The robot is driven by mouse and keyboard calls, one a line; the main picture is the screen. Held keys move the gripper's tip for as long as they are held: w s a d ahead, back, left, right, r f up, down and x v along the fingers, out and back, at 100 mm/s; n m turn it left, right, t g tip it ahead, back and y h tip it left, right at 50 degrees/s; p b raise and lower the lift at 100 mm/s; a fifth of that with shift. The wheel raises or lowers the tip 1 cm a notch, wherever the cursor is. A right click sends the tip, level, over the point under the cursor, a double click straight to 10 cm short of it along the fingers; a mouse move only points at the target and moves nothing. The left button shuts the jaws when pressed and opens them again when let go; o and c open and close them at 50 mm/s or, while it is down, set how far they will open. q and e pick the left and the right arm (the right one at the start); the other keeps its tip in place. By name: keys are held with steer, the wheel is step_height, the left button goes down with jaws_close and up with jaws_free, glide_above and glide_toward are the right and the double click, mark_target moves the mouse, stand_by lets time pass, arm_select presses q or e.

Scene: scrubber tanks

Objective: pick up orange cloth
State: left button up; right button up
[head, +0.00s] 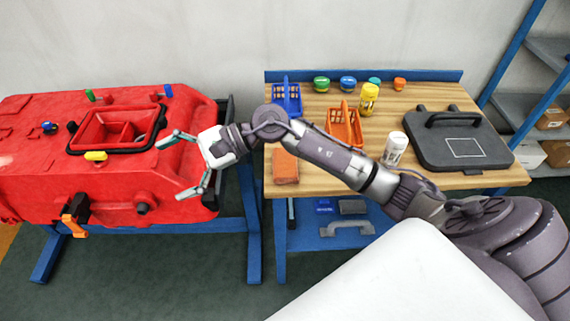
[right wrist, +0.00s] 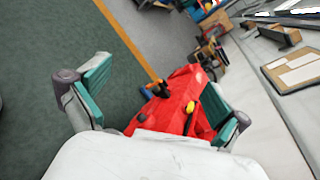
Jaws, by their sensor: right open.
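The orange cloth (head: 285,167) looks like a flat folded piece lying on the wooden table (head: 300,190), at its left front corner in the head view. My right gripper (head: 172,167) is open and empty. It is left of the cloth and points left, in front of the red tank (head: 115,180) in the picture. My right forearm passes just behind and right of the cloth. In the right wrist view the open fingers (right wrist: 155,95) frame the red tank (right wrist: 175,105), and the cloth does not show. My left gripper is not in view.
A lower blue shelf (head: 335,238) holds tools. Blue shelving (head: 515,45) stands right.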

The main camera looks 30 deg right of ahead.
steer(key=w+d+f+n+g+h, duration=0.1)
steer(key=d+f+n+h, duration=0.3)
steer(key=d, duration=0.1)
steer(key=n+g+h+p, duration=0.2)
steer(key=n+h, duration=0.2)
steer(key=h, duration=0.7)
glide_above(285, 161)
steer(key=f, duration=0.5)
steer(key=s+f, duration=0.1)
steer(key=f, duration=0.1)
steer(key=shift+a+f, duration=0.25)
steer(key=shift+f, duration=0.15)
steer(key=f, duration=0.1)
steer(key=f+p, duration=0.1)
steer(key=f, duration=0.1)
steer(key=f+p, duration=0.1)
steer(key=f, duration=0.1)
steer(key=shift+w+d, duration=0.2)
steer(key=shift+w, duration=0.2)
steer(key=shift+f, duration=0.15)
steer(key=c, duration=1.1)
